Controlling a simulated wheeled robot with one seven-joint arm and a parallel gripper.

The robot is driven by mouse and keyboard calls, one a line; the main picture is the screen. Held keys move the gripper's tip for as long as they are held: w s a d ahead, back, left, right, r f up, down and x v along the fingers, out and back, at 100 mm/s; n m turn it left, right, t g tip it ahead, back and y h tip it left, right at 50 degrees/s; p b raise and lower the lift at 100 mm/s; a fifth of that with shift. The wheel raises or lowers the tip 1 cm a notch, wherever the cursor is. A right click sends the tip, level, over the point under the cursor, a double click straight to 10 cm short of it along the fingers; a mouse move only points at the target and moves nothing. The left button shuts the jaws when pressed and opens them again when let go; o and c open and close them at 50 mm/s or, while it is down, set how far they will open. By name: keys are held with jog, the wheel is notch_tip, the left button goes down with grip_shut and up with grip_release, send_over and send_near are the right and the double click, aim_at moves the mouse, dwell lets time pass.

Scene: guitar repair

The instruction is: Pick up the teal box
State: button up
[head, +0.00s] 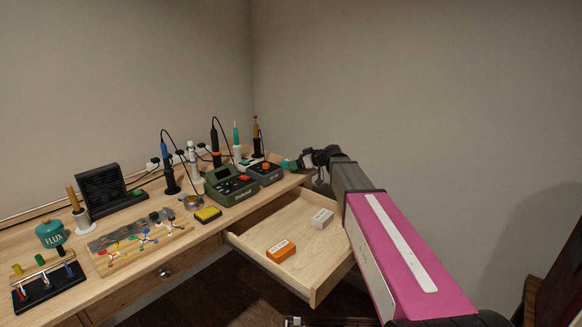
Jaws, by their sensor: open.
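My arm reaches in from the right, and my gripper (292,162) is at the back right corner of the workbench, just right of the grey soldering station. It is small and dark in this view; I take it as open. A small teal patch shows right at its tip, but I cannot tell whether this is the teal box or part of the gripper. No other teal box shows clearly. The open drawer (318,296) holds an orange box (281,251) and a pale grey box (321,218), both lying flat and apart.
The workbench (205,238) carries a green station (231,186), a grey station (265,174), upright irons, a yellow sponge tray (208,215), a teal flux jar (51,234) and a black slatted unit (103,190). The drawer juts out below my arm.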

jog(key=x, duration=0.3)
jog(key=shift+a, duration=0.1)
jog(key=shift+s, duration=0.1)
jog(key=c, duration=1)
